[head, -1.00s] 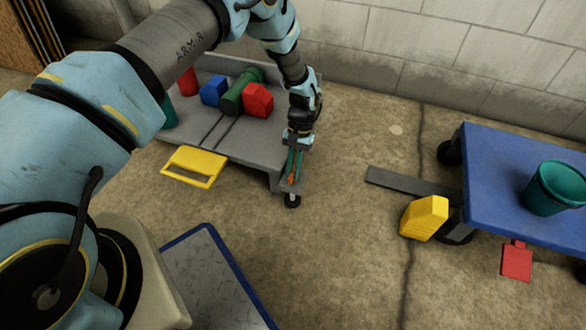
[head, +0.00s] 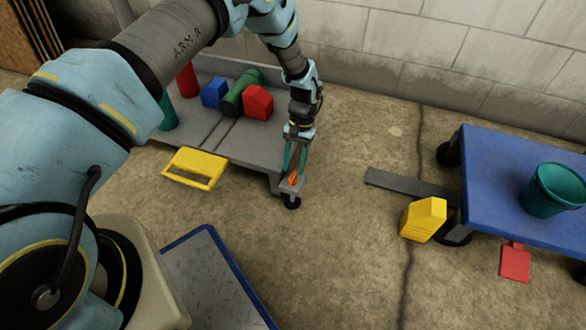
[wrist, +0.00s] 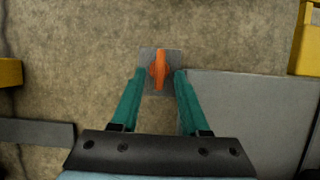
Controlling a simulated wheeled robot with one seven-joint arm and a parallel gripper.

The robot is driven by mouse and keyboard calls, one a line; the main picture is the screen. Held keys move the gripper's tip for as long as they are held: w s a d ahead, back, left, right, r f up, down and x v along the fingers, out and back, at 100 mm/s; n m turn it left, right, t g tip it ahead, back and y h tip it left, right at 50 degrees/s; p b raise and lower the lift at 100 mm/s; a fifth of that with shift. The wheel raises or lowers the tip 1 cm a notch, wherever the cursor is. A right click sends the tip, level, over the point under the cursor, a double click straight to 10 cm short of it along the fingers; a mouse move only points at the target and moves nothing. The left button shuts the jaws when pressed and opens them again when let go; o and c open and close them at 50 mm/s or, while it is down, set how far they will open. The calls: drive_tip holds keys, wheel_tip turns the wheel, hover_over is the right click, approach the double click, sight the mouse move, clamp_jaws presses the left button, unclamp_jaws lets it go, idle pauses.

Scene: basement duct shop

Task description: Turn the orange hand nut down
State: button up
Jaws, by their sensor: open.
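The orange hand nut (wrist: 160,69) sits on a small grey plate (wrist: 147,85) that juts from the corner of the grey cart. In the head view the nut (head: 292,180) shows small, just below my fingertips. My gripper (wrist: 160,73) has two green fingers, spread apart with a gap between them. In the wrist view the nut lies between the fingertips and a little beyond them, with its long side pointing along the fingers. In the head view my gripper (head: 294,172) points down over the nut. I cannot tell whether a finger touches it.
The grey cart (head: 235,150) carries red, blue and green blocks and cylinders and has a yellow handle (head: 194,168). A blue cart (head: 490,180) with a teal bucket (head: 552,190) stands right, beside a yellow block (head: 424,218). The floor between the carts is mostly clear.

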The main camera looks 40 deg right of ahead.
drive_tip(key=p+v, duration=0.2)
drive_tip(key=v, duration=0.6)
drive_tip(key=shift+r, duration=0.25)
